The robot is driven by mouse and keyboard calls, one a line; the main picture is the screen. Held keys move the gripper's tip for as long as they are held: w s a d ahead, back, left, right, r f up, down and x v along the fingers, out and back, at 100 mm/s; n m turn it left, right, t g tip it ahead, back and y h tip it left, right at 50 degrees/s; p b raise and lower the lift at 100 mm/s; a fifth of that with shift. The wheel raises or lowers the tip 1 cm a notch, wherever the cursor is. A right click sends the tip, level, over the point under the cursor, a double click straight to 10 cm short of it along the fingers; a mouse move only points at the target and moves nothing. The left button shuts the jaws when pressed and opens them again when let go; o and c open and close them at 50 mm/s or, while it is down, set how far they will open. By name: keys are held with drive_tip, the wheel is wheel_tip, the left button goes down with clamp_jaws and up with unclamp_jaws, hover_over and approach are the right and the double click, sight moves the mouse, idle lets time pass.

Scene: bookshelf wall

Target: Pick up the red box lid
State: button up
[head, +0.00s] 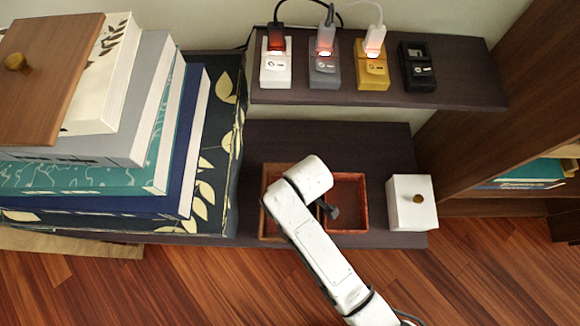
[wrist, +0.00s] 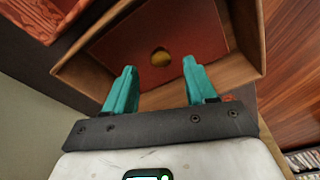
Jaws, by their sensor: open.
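The red box lid (wrist: 205,35) lies inside an open wooden box (wrist: 252,50) in the wrist view. It is a flat dark red panel with a round gold knob (wrist: 161,57) near its middle. My gripper (wrist: 159,68) is open and empty, its two teal fingers over the wooden box. The knob shows between and just beyond the fingertips, and I cannot tell how far below them it is. In the head view my arm covers most of the wooden box (head: 265,217), and the gripper's fingers are hidden.
An open red box (head: 365,203) sits right beside the wooden box, and a white box (head: 413,215) with a knob stands further right. A book stack (head: 150,110) topped by a wooden lid (head: 45,100) rises on the left. An upper shelf (head: 460,90) holds several small devices.

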drive_tip(key=f, duration=0.1)
drive_tip(key=f+b, duration=0.1)
drive_tip(key=f, duration=0.2)
drive_tip(key=shift+w+a, duration=0.1)
drive_tip(key=shift+a, duration=0.2)
drive_tip(key=shift+c, duration=0.3)
clamp_jaws()
